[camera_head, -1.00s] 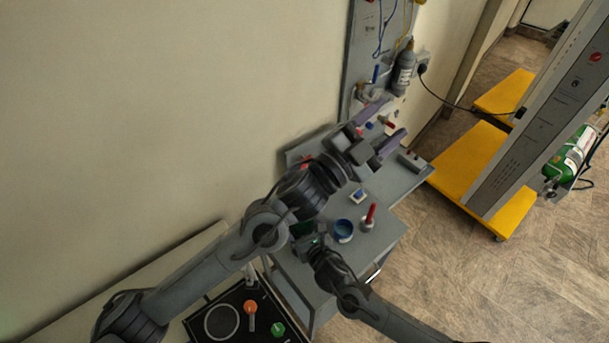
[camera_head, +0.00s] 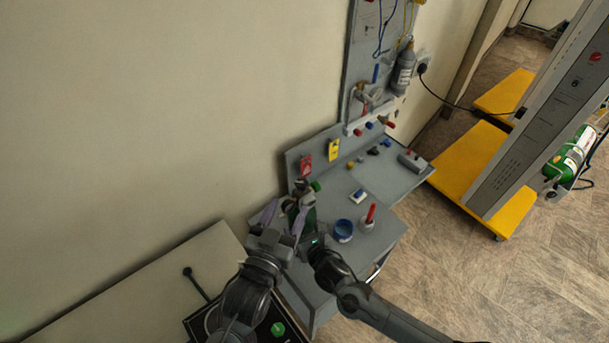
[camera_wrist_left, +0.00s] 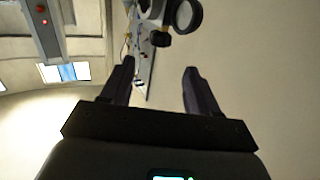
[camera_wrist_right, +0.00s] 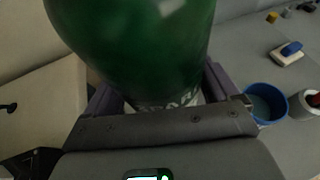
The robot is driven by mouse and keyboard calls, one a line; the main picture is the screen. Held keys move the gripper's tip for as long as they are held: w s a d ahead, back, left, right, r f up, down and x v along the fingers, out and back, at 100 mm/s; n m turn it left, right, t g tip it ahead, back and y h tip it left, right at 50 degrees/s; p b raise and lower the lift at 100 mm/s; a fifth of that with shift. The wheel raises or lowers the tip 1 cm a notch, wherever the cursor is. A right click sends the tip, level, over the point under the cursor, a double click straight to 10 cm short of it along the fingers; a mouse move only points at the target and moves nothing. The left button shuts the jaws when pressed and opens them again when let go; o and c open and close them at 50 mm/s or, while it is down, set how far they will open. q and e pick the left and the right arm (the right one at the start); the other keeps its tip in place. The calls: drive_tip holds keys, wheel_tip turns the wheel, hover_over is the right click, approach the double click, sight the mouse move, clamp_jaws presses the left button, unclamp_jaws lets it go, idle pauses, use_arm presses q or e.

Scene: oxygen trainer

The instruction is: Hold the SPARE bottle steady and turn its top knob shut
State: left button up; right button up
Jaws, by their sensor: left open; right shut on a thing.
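The green SPARE bottle (camera_head: 310,220) stands at the near left end of the grey bench, partly hidden by my grippers in the head view. It fills the top of the right wrist view (camera_wrist_right: 140,45), with part of its lettering showing low down. My right gripper (camera_head: 308,243) is shut around the bottle's body. A green knob-like part (camera_head: 316,186) shows near its top. My left gripper (camera_head: 285,212) is open, beside the bottle's upper part. In the left wrist view its spread fingers (camera_wrist_left: 158,82) have nothing clearly between them.
A blue-rimmed cup (camera_head: 343,230) and a red-handled item (camera_head: 369,217) stand close right of the bottle. A white block with a blue top (camera_head: 358,196) lies behind them. Red (camera_head: 305,166) and yellow (camera_head: 333,150) tags are on the bench's back panel. The wall is close on the left.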

sight(304, 178)
use_arm(q)
drive_tip(key=x, duration=0.7)
drive_tip(key=f+x, duration=0.1)
drive_tip(key=x, duration=0.3)
drive_tip(key=shift+w+d, duration=0.25)
drive_tip(key=shift+w, duration=0.05)
drive_tip(key=c, duration=1)
drive_tip(key=shift+o, duration=0.2)
drive_tip(key=shift+g+h, duration=0.3)
